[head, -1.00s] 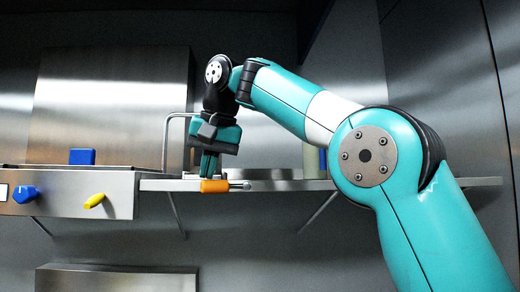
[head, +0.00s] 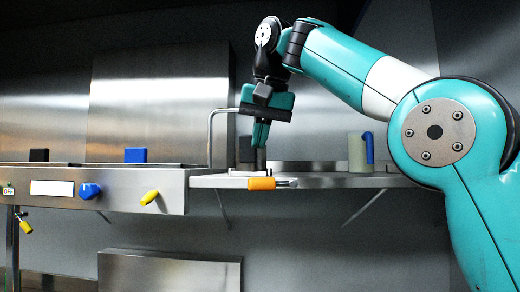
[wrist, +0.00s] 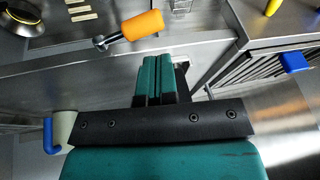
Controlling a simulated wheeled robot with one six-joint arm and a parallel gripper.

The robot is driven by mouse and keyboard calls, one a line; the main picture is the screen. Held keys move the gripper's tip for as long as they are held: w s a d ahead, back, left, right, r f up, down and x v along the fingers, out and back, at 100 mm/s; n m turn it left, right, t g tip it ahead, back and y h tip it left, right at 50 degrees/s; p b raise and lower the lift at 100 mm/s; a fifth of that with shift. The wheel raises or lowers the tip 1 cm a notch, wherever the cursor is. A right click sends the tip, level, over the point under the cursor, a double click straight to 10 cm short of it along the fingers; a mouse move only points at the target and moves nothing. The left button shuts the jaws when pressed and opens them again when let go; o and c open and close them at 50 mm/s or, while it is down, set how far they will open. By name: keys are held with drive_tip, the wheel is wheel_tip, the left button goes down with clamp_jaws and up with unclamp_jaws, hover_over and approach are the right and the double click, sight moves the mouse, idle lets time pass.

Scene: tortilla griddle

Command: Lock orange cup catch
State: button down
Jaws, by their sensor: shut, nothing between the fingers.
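The catch has an orange grip (head: 262,183) and a short metal rod (head: 286,183) on its right, at the front edge of the steel shelf (head: 330,181). In the wrist view the orange grip (wrist: 143,25) lies beyond my fingertips, with the metal end at its left. My gripper (head: 260,140) points down above the shelf, over the catch in the picture, and looks apart from it. Its teal fingers (wrist: 157,62) are together and empty in the wrist view. I cannot tell whether the catch is locked.
A pale cup with a blue handle (head: 357,152) stands on the shelf's right. A bent metal rail (head: 210,140) rises at the shelf's left. The griddle unit (head: 120,180) at left has a blue knob (head: 90,190) and a yellow knob (head: 150,197). Room in front of the shelf looks clear.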

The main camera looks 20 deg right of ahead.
drive_tip(key=p+v, duration=0.4)
drive_tip(key=v, duration=0.7)
drive_tip(key=shift+p, duration=0.4)
drive_tip(key=shift+r, duration=0.1)
drive_tip(key=b+x, duration=0.6)
drive_tip(key=x, duration=0.7)
drive_tip(key=shift+w+f, duration=0.15)
drive_tip(key=shift+f, duration=0.15)
drive_tip(key=shift+r, duration=0.1)
